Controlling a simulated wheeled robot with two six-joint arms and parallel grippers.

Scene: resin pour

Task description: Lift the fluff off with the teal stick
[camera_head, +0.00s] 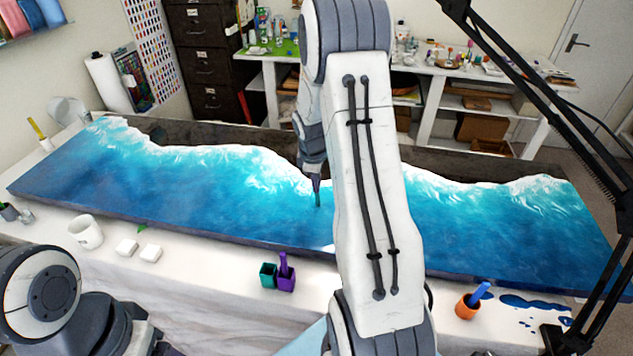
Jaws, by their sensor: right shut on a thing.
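My right gripper (315,178) points down over the middle of the blue resin slab (230,195), shut on the teal stick (318,199). Only a short, dark teal length of the stick shows below the fingers. Its lower end is at or just above the blue surface; I cannot tell if it touches. The fluff cannot be made out; it may be too small or hidden by my arm. A small teal holder (268,276) stands on the front edge with no stick seen in it. My left arm shows at the lower left, but its gripper is not in view.
A purple holder (286,281) with a purple stick stands beside the teal one. An orange cup (467,308) with a blue stick stands near blue spills (535,302) at the right. A white mug (87,232) and two white blocks stand left. A black stand crosses the right side.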

